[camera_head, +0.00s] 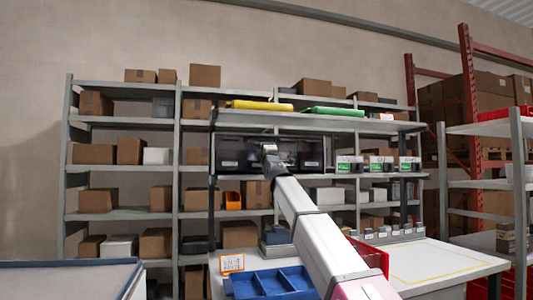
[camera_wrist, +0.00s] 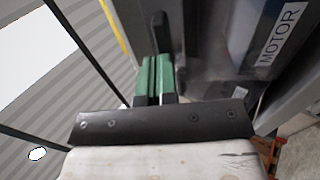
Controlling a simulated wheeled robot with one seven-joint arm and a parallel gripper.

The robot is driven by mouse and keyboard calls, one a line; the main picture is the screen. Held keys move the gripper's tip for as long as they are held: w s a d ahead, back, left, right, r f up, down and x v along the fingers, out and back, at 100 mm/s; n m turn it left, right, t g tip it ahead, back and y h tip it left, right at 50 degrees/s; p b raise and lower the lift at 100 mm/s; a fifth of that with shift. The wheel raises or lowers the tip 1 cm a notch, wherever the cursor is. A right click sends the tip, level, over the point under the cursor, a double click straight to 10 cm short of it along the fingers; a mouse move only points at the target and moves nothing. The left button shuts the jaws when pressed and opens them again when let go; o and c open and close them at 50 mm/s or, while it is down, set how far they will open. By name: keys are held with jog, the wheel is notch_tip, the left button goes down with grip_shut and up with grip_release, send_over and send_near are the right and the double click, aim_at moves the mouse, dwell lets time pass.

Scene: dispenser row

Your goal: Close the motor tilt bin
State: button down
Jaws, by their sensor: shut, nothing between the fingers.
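The motor tilt bin (camera_wrist: 215,50) fills the upper middle and right of the wrist view, a grey, partly see-through front with a white "MOTOR" label (camera_wrist: 278,35). In the wrist view my gripper (camera_wrist: 155,72) has its green-padded fingers together and empty, just beside the bin's left side. I cannot tell whether they touch it. In the head view my gripper (camera_head: 269,150) is up at the row of dark bins (camera_head: 231,155) under the shelf and hides part of it. How far the motor bin is tilted is unclear.
Bins with green-and-white labels (camera_head: 382,163) stand to the right of the dark row. A blue divided tray (camera_head: 268,283) and a red bin (camera_head: 372,256) are on the worktable below. Yellow (camera_head: 260,105) and green (camera_head: 332,111) items lie on the shelf above.

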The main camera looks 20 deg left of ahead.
aim_at(262, 140)
jog(key=shift+w+a+r+g, duration=0.15)
jog(key=shift+w+a+r, duration=0.15)
jog(key=shift+w+r, duration=0.15)
jog(key=shift+w+a+r+g, duration=0.15)
jog(key=shift+w+a+r, duration=0.15)
jog(key=shift+r, duration=0.25)
jog(key=shift+w+a+r+g+h, duration=0.3)
jog(key=shift+w+r+g, duration=0.15)
jog(key=shift+g, duration=0.15)
jog(key=w+g+h, duration=0.1)
jog(key=w+r+g+h, duration=0.1)
jog(key=shift+a+g, duration=0.4)
jog(key=shift+w+a+r, duration=0.3)
jog(key=shift+w+a, duration=0.05)
jog(key=shift+w, duration=0.15)
jog(key=shift+w+a+r+g, duration=0.1)
jog(key=shift+r+g, duration=0.05)
jog(key=shift+g, duration=0.15)
jog(key=r+v, duration=0.1)
jog(key=v, duration=1.3)
jog(key=shift+s, duration=0.2)
